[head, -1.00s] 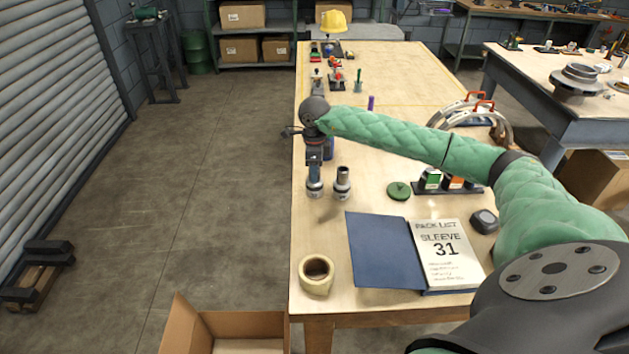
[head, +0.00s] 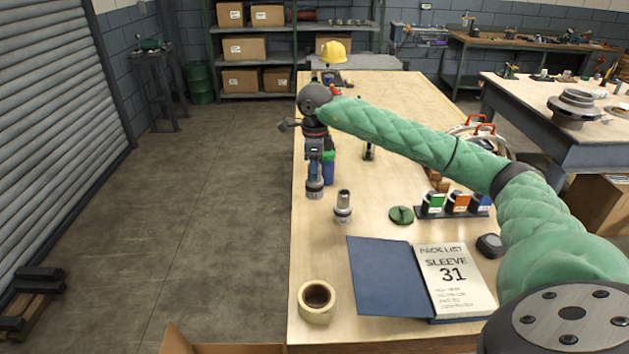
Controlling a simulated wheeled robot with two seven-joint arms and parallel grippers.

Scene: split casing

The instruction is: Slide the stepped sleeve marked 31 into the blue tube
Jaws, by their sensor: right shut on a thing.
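My right gripper (head: 315,174) points down near the table's left edge and is shut on a grey metal stepped sleeve (head: 315,189), which hangs upright below it. Any number on this sleeve is too small to read. A second grey stepped sleeve (head: 343,206) stands upright on the table, to the right and nearer. My left gripper is not in view.
An open blue binder (head: 386,275) shows a page reading SLEEVE 31 (head: 455,280). A tape roll (head: 317,301), a green disc (head: 401,215), a rack of coloured pots (head: 456,208) and a dark rounded object (head: 490,245) lie around. My right arm crosses the table's middle.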

